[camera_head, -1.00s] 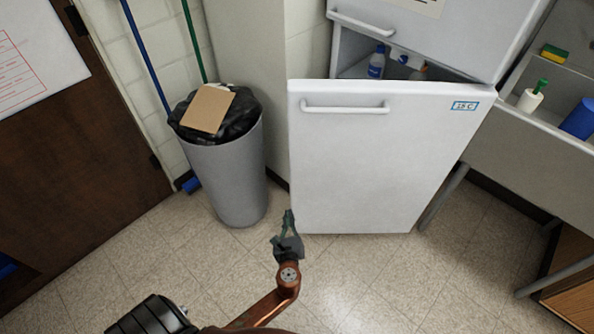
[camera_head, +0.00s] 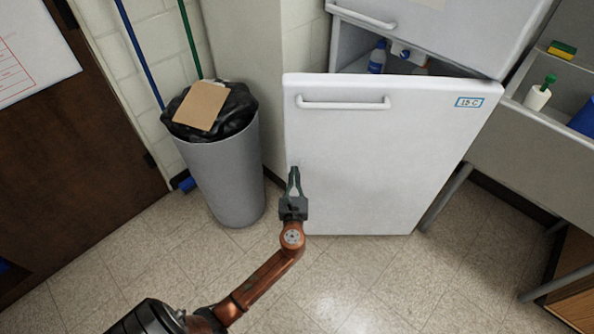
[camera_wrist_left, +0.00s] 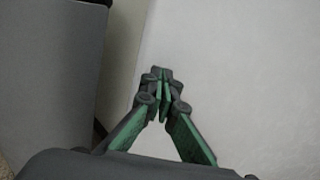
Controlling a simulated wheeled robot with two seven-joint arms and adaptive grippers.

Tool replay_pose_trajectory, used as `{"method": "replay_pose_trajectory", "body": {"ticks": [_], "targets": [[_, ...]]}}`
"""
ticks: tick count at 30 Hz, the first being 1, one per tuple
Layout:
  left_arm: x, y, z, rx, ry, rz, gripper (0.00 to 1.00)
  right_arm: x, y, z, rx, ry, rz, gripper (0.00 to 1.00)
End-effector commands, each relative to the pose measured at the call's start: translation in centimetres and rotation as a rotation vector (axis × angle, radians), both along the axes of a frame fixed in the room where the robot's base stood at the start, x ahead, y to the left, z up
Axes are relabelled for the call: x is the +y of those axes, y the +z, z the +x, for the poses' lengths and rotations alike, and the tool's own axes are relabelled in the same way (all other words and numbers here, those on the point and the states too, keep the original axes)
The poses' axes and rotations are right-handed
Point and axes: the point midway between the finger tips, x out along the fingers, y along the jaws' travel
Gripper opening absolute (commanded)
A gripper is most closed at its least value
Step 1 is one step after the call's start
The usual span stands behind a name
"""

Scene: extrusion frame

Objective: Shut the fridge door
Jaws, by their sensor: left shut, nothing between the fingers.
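The white fridge door (camera_head: 385,160) stands ajar, with a white bar handle (camera_head: 343,103) near its top and a blue-edged label at upper right. A dark gap shows above the door, with bottles inside the fridge. My left gripper (camera_head: 293,172) is shut and empty, in front of the door's lower left part near its free edge. In the left wrist view the gripper's fingertips (camera_wrist_left: 163,78) meet in front of the white door face (camera_wrist_left: 240,80). I cannot tell whether they touch it. My right gripper is not in view.
A grey bin (camera_head: 225,170) with a black bag and cardboard on top stands close left of the door. A sink unit (camera_head: 510,150) is at the right. The upper fridge door (camera_head: 450,30) is above. The tiled floor in front is clear.

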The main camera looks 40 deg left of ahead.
Motion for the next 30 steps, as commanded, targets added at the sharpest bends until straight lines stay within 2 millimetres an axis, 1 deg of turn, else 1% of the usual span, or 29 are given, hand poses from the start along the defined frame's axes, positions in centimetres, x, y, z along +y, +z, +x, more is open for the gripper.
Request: {"method": "replay_pose_trajectory", "body": {"ticks": [3,9,23,28,30], "targets": [[0.7,-0.1,0.9,-0.001,0.000,0.001,0.00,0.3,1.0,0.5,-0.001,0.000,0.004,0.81],[1.2,0.0,1.5,0.000,0.001,0.000,0.00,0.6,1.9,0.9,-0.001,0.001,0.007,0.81],[1.3,0.0,1.8,0.000,-0.005,0.000,0.00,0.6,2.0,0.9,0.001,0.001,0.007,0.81],[1.6,0.0,3.2,-0.001,-0.036,0.002,0.00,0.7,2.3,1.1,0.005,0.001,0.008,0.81],[1.8,0.0,4.3,0.000,-0.059,0.003,0.00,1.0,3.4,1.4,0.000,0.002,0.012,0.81]]}}
